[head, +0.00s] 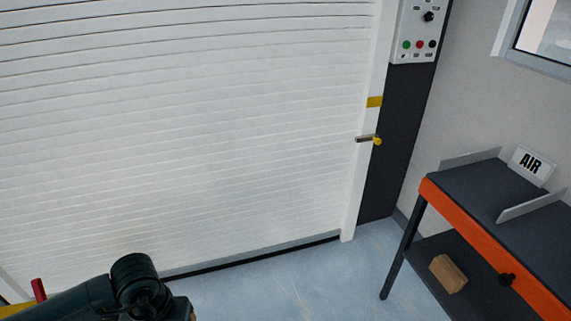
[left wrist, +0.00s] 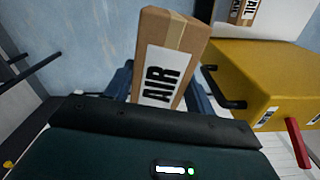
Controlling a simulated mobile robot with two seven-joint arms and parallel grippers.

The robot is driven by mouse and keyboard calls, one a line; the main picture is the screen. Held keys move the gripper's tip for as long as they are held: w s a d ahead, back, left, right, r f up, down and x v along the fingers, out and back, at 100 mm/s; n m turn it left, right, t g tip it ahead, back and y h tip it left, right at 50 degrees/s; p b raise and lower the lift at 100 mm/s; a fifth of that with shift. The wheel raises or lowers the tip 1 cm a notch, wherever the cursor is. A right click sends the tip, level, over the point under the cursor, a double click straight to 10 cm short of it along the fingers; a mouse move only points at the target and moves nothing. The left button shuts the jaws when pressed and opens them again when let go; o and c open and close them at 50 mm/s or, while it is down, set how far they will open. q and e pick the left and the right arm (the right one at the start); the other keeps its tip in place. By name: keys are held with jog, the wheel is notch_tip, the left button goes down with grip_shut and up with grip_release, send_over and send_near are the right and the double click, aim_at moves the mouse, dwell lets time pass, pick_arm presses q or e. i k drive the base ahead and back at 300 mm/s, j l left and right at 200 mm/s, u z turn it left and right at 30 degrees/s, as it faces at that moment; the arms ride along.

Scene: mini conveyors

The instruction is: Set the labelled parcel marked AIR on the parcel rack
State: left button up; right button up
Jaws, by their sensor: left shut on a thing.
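The AIR parcel (left wrist: 187,32) is a brown cardboard box with tape and a white label reading AIR. It fills the middle of the left wrist view. My left gripper (left wrist: 160,85) is shut on it, with a dark finger at either side. In the head view my left arm comes in at the bottom left, and its gripper is cut off by the lower edge. A dark-topped bench (head: 481,182) with an orange front edge stands at the right, with a white AIR sign (head: 531,164) at its back. I cannot tell whether it is the parcel rack. My right gripper is out of view.
A brown block (head: 448,273) lies on the bench's lower shelf. Low metal guides (head: 531,204) flank the top, which is clear between them. A white roller shutter (head: 190,120) fills the back. A yellow unit (left wrist: 262,85) is beside the held parcel, with another labelled parcel (left wrist: 271,15) beyond.

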aim_at(487, 188)
jog(key=i+z, duration=0.2)
jog(key=z, duration=1.2)
jog(key=i+j+z, duration=0.1)
jog(key=z, duration=0.3)
jog(key=j+z, duration=0.15)
jog(key=z, duration=0.3)
jog(key=i+j+z, duration=0.1)
jog(key=z, duration=0.3)
jog(key=j+z, duration=0.8)
jog(key=k+j+z, duration=0.1)
jog(key=j, duration=0.35)
jog(key=k+j+z, duration=0.1)
jog(key=j, duration=0.4)
